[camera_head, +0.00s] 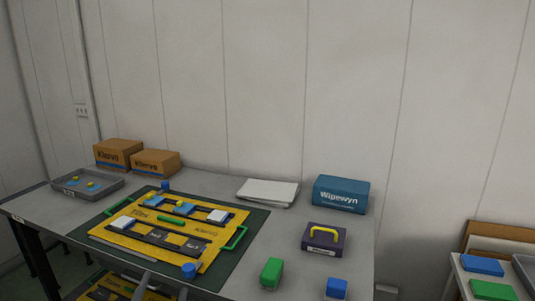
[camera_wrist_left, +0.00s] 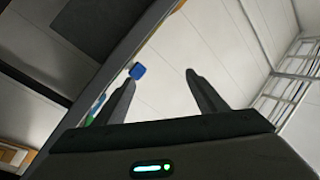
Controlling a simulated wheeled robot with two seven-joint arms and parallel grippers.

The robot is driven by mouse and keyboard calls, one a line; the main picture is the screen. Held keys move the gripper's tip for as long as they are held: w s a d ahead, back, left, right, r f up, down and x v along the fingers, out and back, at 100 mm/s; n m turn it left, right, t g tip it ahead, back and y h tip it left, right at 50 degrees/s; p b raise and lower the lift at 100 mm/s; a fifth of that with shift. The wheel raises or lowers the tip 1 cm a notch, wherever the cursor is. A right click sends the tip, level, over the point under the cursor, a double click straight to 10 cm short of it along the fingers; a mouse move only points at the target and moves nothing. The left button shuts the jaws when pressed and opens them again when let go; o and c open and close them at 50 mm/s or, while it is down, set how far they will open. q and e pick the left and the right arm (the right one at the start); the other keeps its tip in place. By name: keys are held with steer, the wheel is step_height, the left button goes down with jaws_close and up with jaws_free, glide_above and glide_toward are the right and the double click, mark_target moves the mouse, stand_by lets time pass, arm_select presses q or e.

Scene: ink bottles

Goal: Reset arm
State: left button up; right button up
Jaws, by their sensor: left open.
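My left gripper (camera_head: 162,288) shows at the bottom edge of the head view as two grey fingertips, in front of the yellow board (camera_head: 190,262). In the left wrist view the gripper (camera_wrist_left: 160,88) has its two dark fingers wide apart, with nothing between them. A green-topped bottle (camera_head: 271,271) and a blue-topped bottle (camera_head: 337,288) stand near the table's front right, apart from the gripper. My right gripper is in neither view.
The yellow board with green handles lies on a dark green mat (camera_head: 257,222) on the grey table. A grey tray (camera_head: 112,187), orange boxes (camera_head: 118,151), white stack (camera_head: 268,192), blue box (camera_head: 341,194) and purple case (camera_head: 323,240) stand around it. A side table holds coloured blocks (camera_head: 482,265).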

arm_select(q)
steer(key=s+a+f+n+g+y, duration=0.1)
steer(key=s+f+n+g, duration=0.1)
steer(key=s+f+g, duration=0.5)
steer(key=s+a+f+n+g, duration=0.15)
steer(key=s+f, duration=0.35)
steer(key=f, duration=0.6)
steer(key=s+d+f+n+g+h, duration=0.15)
steer(key=s+f+g, duration=0.3)
steer(key=s, duration=0.55)
steer(key=s+d+f+g, duration=0.25)
steer(key=s+f, duration=0.25)
steer(key=s, duration=0.5)
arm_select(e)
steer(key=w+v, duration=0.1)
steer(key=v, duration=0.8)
arm_select(q)
step_height(320, 180, down, 29)
steer(key=w+d+t+h+p, duration=0.1)
steer(key=w+d+p, duration=0.1)
steer(key=p, duration=0.2)
steer(key=shift+d+f+p, duration=0.2)
steer(key=shift+d+p, duration=0.2)
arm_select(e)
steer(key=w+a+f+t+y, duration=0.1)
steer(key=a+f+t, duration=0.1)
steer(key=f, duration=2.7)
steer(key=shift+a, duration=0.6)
